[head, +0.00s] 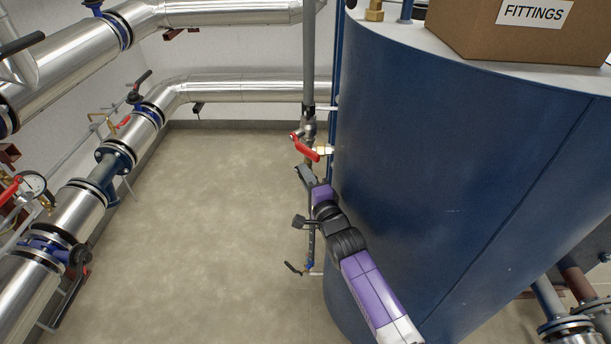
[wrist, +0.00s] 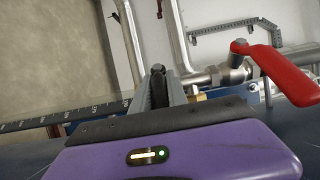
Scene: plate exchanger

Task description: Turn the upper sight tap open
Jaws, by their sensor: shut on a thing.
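My gripper (head: 304,174) is beside the blue tank at the top of the sight gauge, just below a red lever. In the wrist view its fingers (wrist: 160,88) are closed on a narrow dark piece (wrist: 158,70), which looks like the black lever of the upper sight tap. The lever's angle is mostly hidden. The lower sight tap has a black lever (head: 293,268) that sticks out to the left.
The red lever (head: 305,147) on the vertical pipe is close above my gripper; it also shows at the right of the wrist view (wrist: 283,75). The blue tank (head: 450,160) stands close on the right, with a FITTINGS box (head: 530,35) on top. The floor (head: 220,220) to the left is clear.

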